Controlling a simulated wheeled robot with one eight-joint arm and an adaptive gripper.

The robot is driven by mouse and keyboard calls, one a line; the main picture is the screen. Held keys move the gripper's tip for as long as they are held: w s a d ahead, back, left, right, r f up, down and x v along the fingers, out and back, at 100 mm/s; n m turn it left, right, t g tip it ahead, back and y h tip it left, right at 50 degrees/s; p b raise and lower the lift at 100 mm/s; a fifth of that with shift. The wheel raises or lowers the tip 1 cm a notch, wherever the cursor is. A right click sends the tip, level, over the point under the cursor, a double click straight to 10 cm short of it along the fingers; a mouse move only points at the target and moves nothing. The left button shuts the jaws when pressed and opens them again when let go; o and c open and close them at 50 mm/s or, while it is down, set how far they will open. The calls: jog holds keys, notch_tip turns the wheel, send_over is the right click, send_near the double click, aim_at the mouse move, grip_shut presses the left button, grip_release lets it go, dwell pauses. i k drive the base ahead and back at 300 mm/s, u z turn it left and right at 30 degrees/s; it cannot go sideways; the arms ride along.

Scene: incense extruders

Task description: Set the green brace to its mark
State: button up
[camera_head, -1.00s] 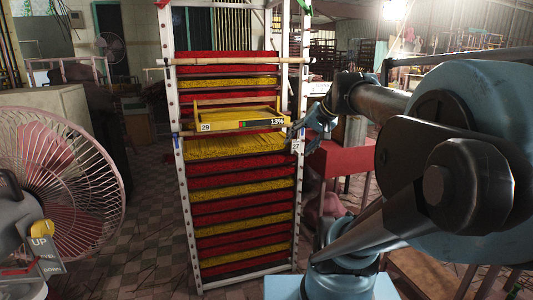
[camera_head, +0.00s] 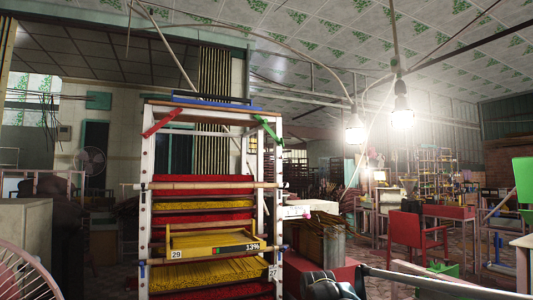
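The green brace (camera_head: 268,130) is a short flat strip at the upper right of the white rack (camera_head: 146,200). It slants down to the right across the top of the right post. A red brace (camera_head: 161,123) slants the other way at the upper left post. I cannot make out a mark for the green brace. My gripper is not in view now; only a dark part of my arm shows at the bottom edge, right of the rack.
The rack holds red and yellow layers. A yellow tray (camera_head: 214,252) with tag 29 and a 13% display sits at its front. A fan guard (camera_head: 25,270) is at the lower left. A red chair (camera_head: 418,240) stands at the right. Bulbs (camera_head: 402,115) hang overhead.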

aim_at(263, 122)
jog(key=z, duration=0.35)
jog(key=k, duration=1.55)
jog(key=u, duration=0.35)
jog(key=i, duration=1)
